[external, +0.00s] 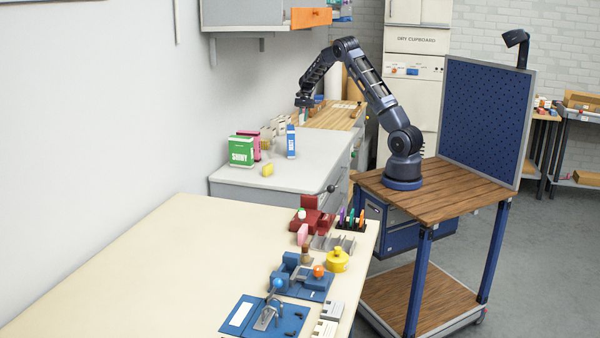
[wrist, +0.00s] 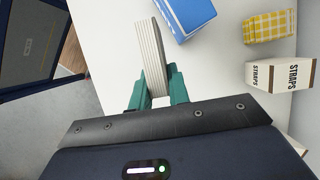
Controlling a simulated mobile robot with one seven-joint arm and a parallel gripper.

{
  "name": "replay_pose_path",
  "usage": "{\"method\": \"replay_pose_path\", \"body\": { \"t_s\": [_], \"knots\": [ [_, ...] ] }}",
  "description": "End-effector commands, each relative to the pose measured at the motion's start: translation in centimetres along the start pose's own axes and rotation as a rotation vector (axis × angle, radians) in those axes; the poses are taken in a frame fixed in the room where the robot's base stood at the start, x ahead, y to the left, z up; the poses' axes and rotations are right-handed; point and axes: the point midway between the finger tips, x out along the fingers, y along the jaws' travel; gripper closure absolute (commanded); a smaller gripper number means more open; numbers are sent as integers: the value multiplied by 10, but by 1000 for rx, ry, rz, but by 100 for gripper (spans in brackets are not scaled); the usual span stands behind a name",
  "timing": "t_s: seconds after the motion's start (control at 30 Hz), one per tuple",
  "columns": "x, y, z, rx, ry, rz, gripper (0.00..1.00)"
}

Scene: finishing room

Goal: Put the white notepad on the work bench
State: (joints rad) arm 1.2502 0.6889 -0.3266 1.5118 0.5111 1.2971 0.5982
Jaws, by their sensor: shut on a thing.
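My gripper (external: 304,101) is shut on the white notepad (wrist: 151,52). In the wrist view its green fingers (wrist: 158,88) grip the notepad from both sides, and the ridged page edges face the camera. In the external view the notepad (external: 303,117) is a small pale shape below the fingers, above the far part of the grey-white counter (external: 230,178). I cannot tell its height above the surface. A long cream-topped bench (external: 150,270) fills the foreground, and a wood-topped bench (external: 335,119) stands behind the counter. I cannot tell which is the work bench.
The counter holds a green box (external: 241,151), a blue box (external: 291,141) and a yellow item (external: 267,170). In the wrist view the blue box (wrist: 188,14) is close beside the notepad; a STRAPS box (wrist: 279,75) is at right. The cream bench's left part is clear.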

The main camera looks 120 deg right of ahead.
Motion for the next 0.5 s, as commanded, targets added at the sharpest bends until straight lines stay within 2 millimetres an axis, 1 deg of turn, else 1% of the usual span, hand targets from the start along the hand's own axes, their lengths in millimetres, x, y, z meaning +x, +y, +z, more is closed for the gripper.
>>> {"method": "replay_pose_path", "body": {
  "t_s": [0.03, 0.3, 0.5],
  "knots": [
    [12, 0, -5, 1, -2, 2, 100],
    [66, 1, -28, 1, -2, 3, 100],
    [101, 0, -42, 1, -1, 1, 100]
  ]
}}
